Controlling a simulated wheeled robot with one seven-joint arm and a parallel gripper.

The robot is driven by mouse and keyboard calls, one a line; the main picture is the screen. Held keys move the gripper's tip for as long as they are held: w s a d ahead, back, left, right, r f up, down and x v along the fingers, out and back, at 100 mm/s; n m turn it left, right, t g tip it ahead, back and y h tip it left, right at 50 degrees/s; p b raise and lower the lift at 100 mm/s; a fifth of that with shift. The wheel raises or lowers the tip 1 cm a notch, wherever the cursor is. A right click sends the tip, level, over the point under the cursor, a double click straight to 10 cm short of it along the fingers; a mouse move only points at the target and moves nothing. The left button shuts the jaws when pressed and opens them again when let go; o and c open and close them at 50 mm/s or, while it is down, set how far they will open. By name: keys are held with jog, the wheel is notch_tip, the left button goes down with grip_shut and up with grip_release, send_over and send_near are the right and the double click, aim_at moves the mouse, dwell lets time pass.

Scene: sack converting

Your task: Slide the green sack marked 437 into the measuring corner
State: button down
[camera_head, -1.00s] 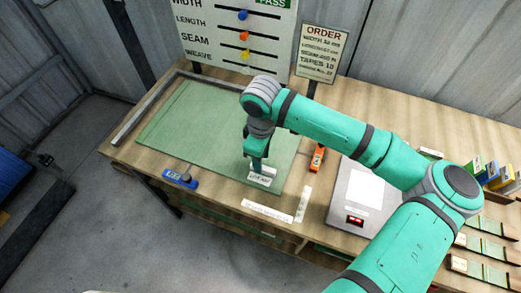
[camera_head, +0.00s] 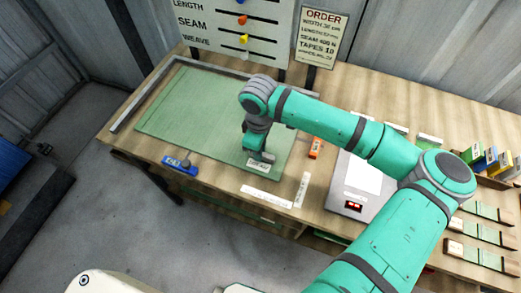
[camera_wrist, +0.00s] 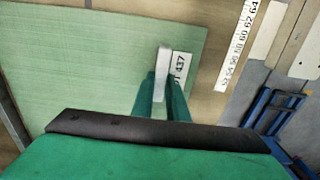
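The green sack (camera_head: 190,120) lies flat on the bench. Its white label (camera_wrist: 181,65) reads 437 in the wrist view. The measuring corner is a grey L-shaped rail (camera_head: 143,97) along the left and back of the bench. A strip of bare wood shows between the sack's left edge and the rail. My gripper (camera_head: 262,158) is over the sack's near right part, beside the label. In the wrist view its green fingers (camera_wrist: 163,72) are close together with a pale grey piece between them; they look shut. Contact with the sack is hard to tell.
A blue device (camera_head: 180,165) sits at the front edge, left of the label. Rulers (camera_head: 266,196) lie along the front edge. An orange tool (camera_head: 316,147) and a grey scale (camera_head: 352,205) stand to the right. A gauge board (camera_head: 235,30) stands behind.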

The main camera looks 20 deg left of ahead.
jog(key=shift+w+a, duration=0.3)
jog(key=shift+a, duration=0.75)
jog(key=shift+w+a, duration=0.25)
jog(key=shift+a, duration=0.8)
jog(key=shift+w+a, duration=0.1)
jog(key=shift+w, duration=0.1)
jog(key=c, duration=1.7)
grip_release()
jog(key=shift+d, duration=0.2)
jog(key=shift+o, duration=0.2)
jog(key=shift+s+a, duration=0.2)
jog(key=shift+a, duration=0.15)
jog(key=shift+d+r, duration=0.1)
jog(key=shift+r, duration=0.1)
notch_tip(320, 180, up, 10)
jog(key=shift+r, duration=0.2)
